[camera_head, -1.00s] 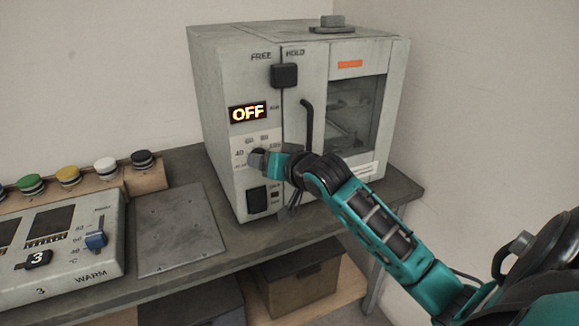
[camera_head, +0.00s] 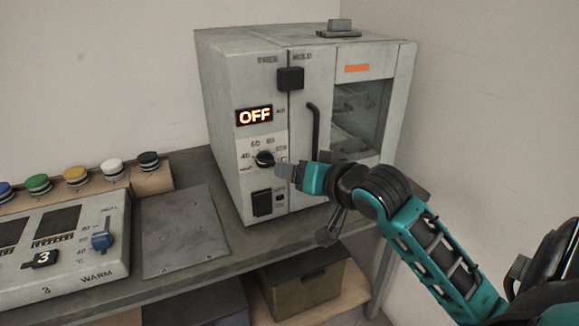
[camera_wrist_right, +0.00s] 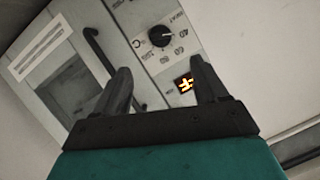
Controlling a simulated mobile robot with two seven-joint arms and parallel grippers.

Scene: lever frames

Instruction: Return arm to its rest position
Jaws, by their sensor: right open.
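My right arm (camera_head: 430,245) comes in from the lower right of the head view, teal and black. Its gripper (camera_head: 280,171) is in front of the grey oven-like machine (camera_head: 225,75), just right of the black dial (camera_head: 265,158) and apart from it. In the right wrist view the gripper's two fingers (camera_wrist_right: 160,88) stand apart with nothing between them. The dial (camera_wrist_right: 160,37) shows beyond the fingertips there. The display (camera_head: 254,114) above the dial reads OFF. My left gripper is not in view.
The machine has a door handle (camera_head: 314,130) and a black upper switch (camera_head: 290,79). A metal plate (camera_head: 183,235) lies on the bench. A control box (camera_head: 60,250) marked WARM stands left, before a row of coloured knobs. A wall is close on the right.

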